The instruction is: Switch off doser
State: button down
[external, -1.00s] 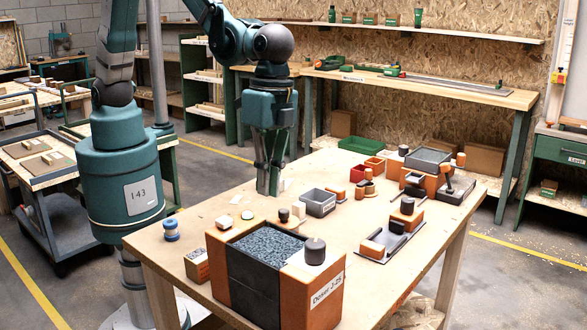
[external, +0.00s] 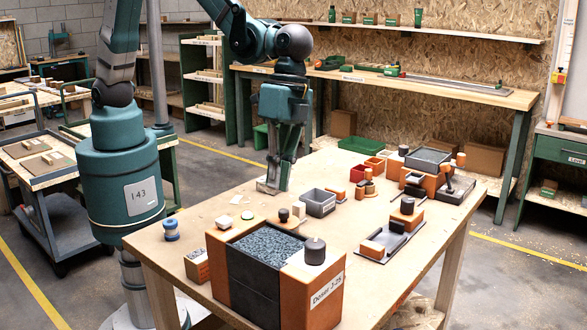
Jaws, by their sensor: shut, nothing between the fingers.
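The doser (external: 325,300) is an orange and black box with a label reading "Doser J-25", at the front of the wooden table. Its open top holds grey granules (external: 268,243). A dark round knob (external: 315,251) stands on its right top corner; its setting cannot be told from this view. My gripper (external: 271,186) is shut and empty, pointing down close to the tabletop near the table's far left edge. It is behind the doser and apart from it; I cannot tell whether the fingertips touch the table.
A grey open box (external: 320,203) stands right of my gripper. Small blocks and discs lie between gripper and doser. A blue spool (external: 171,231) sits at the left edge. Bare tabletop (external: 365,215) lies right of the grey box.

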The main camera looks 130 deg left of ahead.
jog(key=b+x, duration=0.1)
jog(key=x, duration=1.2)
jog(key=shift+f, duration=0.4)
jog(key=shift+d, duration=0.1)
